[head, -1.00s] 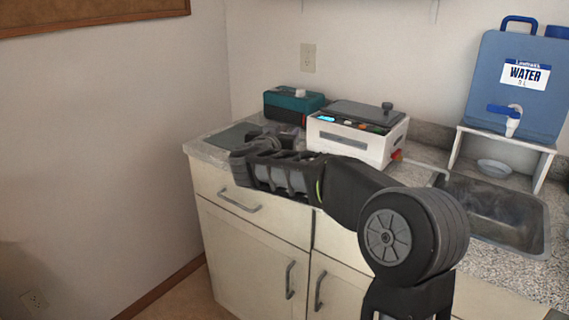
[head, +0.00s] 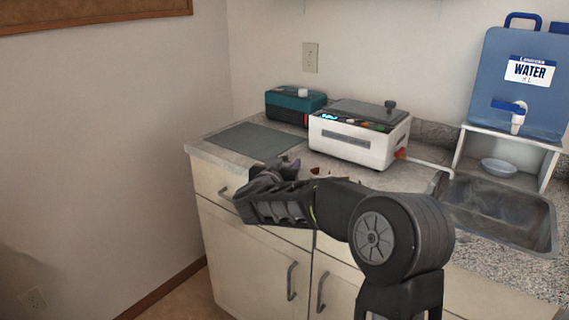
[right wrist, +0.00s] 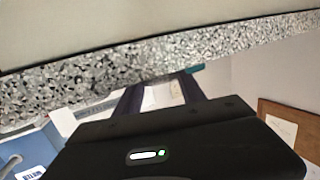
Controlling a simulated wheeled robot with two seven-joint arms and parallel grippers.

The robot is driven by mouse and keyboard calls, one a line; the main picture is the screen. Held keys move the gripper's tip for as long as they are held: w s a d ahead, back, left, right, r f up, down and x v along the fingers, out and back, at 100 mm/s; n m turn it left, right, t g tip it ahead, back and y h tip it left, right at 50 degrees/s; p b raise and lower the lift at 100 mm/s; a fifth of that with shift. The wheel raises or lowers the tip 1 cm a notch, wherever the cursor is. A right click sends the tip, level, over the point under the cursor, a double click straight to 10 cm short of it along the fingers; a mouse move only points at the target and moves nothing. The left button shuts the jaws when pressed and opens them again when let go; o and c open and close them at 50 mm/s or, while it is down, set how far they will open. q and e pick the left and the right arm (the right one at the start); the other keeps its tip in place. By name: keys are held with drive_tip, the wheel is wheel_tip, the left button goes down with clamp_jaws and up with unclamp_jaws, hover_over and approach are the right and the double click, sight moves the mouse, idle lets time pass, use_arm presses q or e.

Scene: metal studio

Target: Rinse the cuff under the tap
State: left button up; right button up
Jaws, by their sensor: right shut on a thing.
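My right gripper (head: 275,173) is shut over the front left of the counter, near the grey mat. A small dark, purplish piece at its jaws appears to be the cuff (head: 290,169), mostly hidden by the gripper, so its shape is unclear. The right wrist view shows dark strips beyond the black gripper housing. The tap (head: 518,118), white with a blue lever, is on the front of the blue water tank (head: 501,95) at the far right, well away from the gripper. My left gripper is out of view.
The tank stands on a white stand (head: 547,168) with a bowl (head: 499,168) under the tap. The sink (head: 545,228) is in front. A white device (head: 345,146), a teal box (head: 285,102) and a grey mat (head: 238,141) occupy the counter's left part.

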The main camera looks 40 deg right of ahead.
drive_tip(key=shift+f, duration=0.15)
drive_tip(key=o, duration=1.3)
drive_tip(key=shift+o, duration=0.2)
drive_tip(key=shift+f+b, duration=0.2)
drive_tip(key=shift+b, duration=0.45)
drive_tip(key=p+v, duration=0.1)
drive_tip(key=v, duration=0.7)
drive_tip(key=shift+r, duration=0.15)
